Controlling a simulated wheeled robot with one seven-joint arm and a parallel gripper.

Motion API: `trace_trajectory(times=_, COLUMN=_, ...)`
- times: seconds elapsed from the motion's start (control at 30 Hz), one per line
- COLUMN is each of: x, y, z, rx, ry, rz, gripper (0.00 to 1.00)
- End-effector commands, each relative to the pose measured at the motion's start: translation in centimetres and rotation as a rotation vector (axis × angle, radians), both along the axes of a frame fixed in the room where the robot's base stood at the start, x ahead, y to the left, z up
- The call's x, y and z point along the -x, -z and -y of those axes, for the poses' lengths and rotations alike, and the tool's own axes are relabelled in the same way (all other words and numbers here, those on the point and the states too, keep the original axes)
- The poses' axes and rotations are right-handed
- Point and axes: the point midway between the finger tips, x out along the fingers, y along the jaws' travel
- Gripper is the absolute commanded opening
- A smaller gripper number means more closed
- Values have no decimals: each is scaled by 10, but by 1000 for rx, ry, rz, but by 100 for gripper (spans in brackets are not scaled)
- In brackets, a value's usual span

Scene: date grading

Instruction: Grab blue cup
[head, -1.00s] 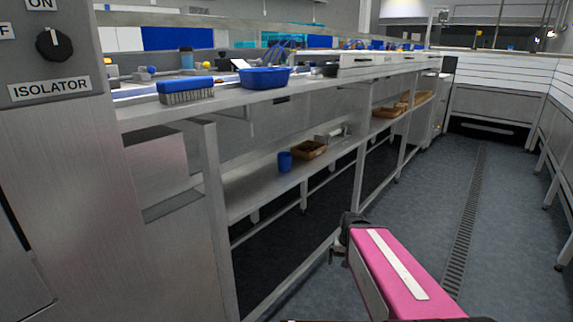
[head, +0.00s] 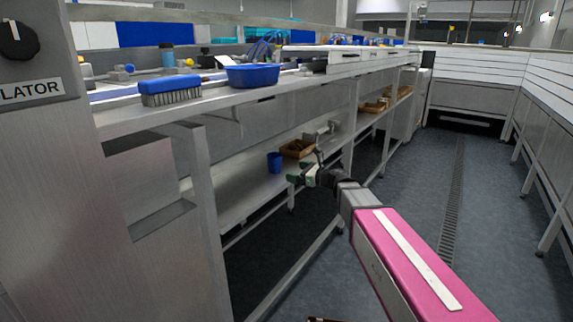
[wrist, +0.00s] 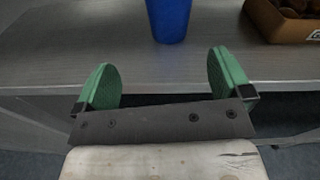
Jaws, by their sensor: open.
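The blue cup (head: 274,162) stands upright on the lower steel shelf (head: 240,185) of the bench, just left of a brown box. It also shows in the wrist view (wrist: 169,20), at the top and cut off by the frame edge, ahead of the fingers and a little right of the middle between them. My gripper (head: 294,184) is at the front edge of the shelf, to the right of and nearer than the cup. In the wrist view the two green fingers of my gripper (wrist: 163,82) are wide apart, with nothing between them.
A brown box (head: 298,148) with dark contents sits right beside the cup. The bench top (head: 225,100) above the shelf carries a blue brush (head: 171,90) and a blue basin (head: 252,76). A bench leg (head: 204,190) stands at left. The floor at right is clear.

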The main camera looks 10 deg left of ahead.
Motion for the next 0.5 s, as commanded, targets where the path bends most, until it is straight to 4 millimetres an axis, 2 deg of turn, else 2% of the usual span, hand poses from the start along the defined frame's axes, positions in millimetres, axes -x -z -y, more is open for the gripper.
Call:
trace_trajectory(times=0.17, x=-8, y=-17, z=-12, rx=-104, ry=16, rz=-77, gripper=96)
trace_trajectory(times=0.33, x=-14, y=-18, z=-25, rx=-114, ry=16, rz=-86, gripper=96)
trace_trajectory(times=0.5, x=-25, y=-18, z=-49, rx=-113, ry=16, rz=-84, gripper=96)
